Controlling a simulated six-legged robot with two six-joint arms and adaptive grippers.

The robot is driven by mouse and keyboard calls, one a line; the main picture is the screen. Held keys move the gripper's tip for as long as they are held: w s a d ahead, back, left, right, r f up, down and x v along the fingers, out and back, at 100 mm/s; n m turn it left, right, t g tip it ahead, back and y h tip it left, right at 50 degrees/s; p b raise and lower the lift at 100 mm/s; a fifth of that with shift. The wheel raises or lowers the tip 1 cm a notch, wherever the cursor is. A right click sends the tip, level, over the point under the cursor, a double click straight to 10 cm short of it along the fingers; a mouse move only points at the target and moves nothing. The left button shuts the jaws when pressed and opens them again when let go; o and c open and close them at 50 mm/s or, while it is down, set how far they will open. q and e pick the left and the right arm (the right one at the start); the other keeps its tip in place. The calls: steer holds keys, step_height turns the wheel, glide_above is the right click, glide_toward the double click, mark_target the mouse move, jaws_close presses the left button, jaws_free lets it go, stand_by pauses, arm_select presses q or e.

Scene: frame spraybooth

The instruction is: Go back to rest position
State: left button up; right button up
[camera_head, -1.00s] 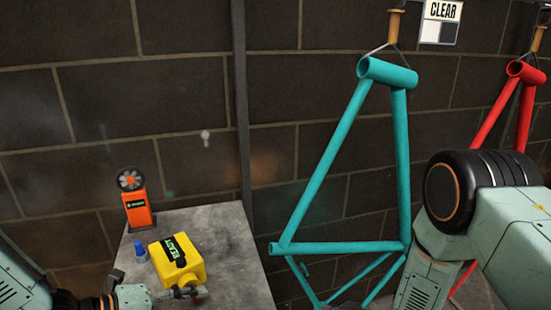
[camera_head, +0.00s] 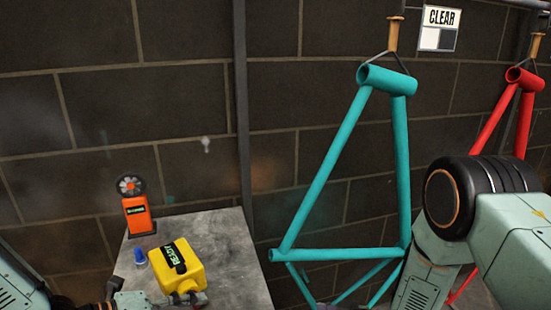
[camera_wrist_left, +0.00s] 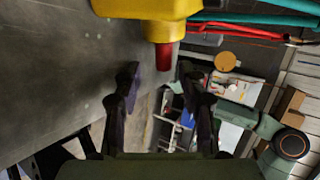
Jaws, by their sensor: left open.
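My left gripper (camera_wrist_left: 163,88) is open in the left wrist view, its two dark fingers apart and nothing held between them. In the head view it is at the bottom left, partly cut off by the lower edge, close to a yellow box (camera_head: 190,268) with a READY label. The box stands on the grey table (camera_head: 225,240). The box's underside or side (camera_wrist_left: 150,8) and its red nozzle (camera_wrist_left: 164,55) show just ahead of the fingers in the left wrist view. My right arm comes in from the right in the head view; its gripper is out of view.
An orange device with a round dark head (camera_head: 137,212) and a small blue cap (camera_head: 140,256) stand on the table. A teal bike frame (camera_head: 335,155) hangs from a hook by the brick wall, with a red frame (camera_head: 505,110) to its right, behind my right arm.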

steer(key=w+a+r+n+g+y, duration=0.2)
steer(key=w+a+r+n+y, duration=0.2)
steer(key=r, duration=0.5)
steer(key=shift+w+a+n+y, duration=0.3)
steer(key=shift+w+a+n, duration=0.85)
steer(key=shift+a+n, duration=0.2)
steer(key=shift+f, duration=0.1)
